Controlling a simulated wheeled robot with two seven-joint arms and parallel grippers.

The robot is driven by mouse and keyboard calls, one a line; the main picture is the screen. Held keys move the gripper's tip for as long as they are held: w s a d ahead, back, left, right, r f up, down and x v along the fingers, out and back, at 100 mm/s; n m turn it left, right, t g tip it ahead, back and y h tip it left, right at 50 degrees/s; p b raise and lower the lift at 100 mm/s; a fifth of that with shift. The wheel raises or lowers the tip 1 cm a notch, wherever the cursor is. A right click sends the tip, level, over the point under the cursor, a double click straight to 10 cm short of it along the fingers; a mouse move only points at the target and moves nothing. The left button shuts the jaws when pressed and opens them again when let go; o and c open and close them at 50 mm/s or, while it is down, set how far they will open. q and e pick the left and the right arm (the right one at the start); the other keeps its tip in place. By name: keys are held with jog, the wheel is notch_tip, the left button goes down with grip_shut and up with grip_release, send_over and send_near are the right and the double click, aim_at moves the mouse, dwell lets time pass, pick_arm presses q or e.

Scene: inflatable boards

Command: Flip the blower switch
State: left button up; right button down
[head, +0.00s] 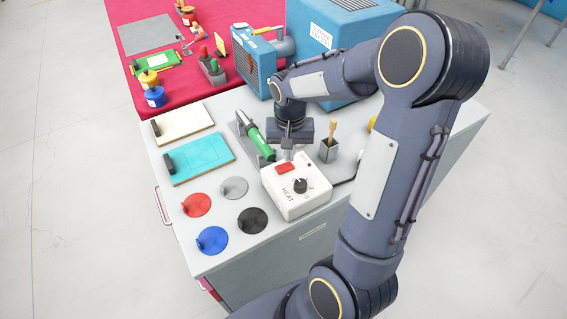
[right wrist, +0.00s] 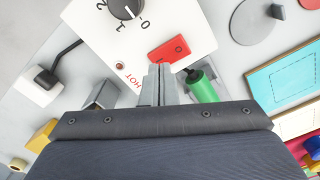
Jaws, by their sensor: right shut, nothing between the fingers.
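The white control box (head: 296,205) stands on the grey cabinet top, with a black HEAT knob (head: 300,186) and a red rocker switch (head: 282,168) near its far edge. In the right wrist view the red switch (right wrist: 169,50) lies just beyond the fingertips, beside the word HOT. My right gripper (head: 288,154) points down at the box's far edge, close to the switch. It also shows in the right wrist view (right wrist: 159,68), shut and empty. I cannot tell whether the tips touch the switch. My left gripper is not in view.
A green-handled tool (head: 262,144) rests in a holder close by the gripper. A brush in a metal cup (head: 328,150) stands to the right. Coloured discs (head: 197,205) and two boards (head: 198,158) lie left. A blue blower unit (head: 255,60) stands behind.

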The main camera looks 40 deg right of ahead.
aim_at(289, 165)
jog(key=shift+r+p, duration=1.6)
jog(key=shift+r, duration=0.7)
